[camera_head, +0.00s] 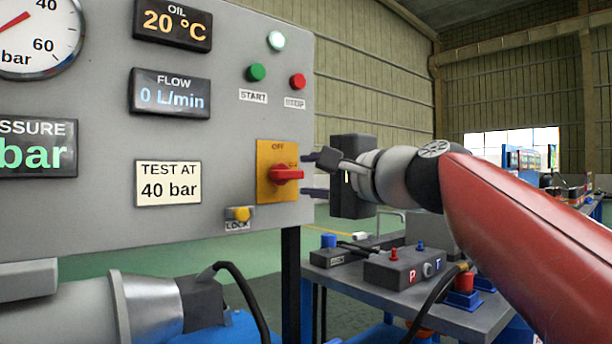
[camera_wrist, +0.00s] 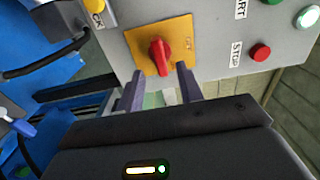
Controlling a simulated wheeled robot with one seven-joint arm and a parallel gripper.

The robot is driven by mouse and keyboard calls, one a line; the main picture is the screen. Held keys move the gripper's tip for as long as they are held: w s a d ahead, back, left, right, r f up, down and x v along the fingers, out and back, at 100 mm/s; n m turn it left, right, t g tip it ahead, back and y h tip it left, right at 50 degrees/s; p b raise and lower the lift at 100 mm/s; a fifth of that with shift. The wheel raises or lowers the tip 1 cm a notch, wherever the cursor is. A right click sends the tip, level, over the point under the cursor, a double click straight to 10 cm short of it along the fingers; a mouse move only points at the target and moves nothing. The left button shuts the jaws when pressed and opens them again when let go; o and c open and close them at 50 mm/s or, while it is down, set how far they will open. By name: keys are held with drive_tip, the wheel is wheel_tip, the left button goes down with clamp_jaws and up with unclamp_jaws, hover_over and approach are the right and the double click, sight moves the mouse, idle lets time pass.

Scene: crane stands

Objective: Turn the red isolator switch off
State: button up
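The red isolator switch (camera_head: 286,174) sits on a yellow plate (camera_head: 264,158) at the lower right of the grey panel. Its handle lies level and points right in the head view, by a partly hidden label; "OFF" is printed at the plate's top. My gripper (camera_head: 307,175) is open just off the handle's right side, fingers pointing at the panel. In the wrist view the red switch (camera_wrist: 160,57) lies just beyond and roughly between the two fingertips of my gripper (camera_wrist: 160,71). No contact between fingers and handle is visible.
A yellow lock button (camera_head: 239,214) is below the switch. Green start (camera_head: 257,72) and red stop (camera_head: 298,81) buttons are above. A bench (camera_head: 450,300) with fittings stands below my arm. A motor (camera_head: 150,300) with a black cable is at lower left.

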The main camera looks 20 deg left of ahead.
sight(291, 175)
drive_tip(key=p+x, duration=0.1)
drive_tip(key=x, duration=0.4)
drive_tip(key=shift+w+a, duration=0.1)
drive_tip(key=shift+a, duration=0.2)
clamp_jaws()
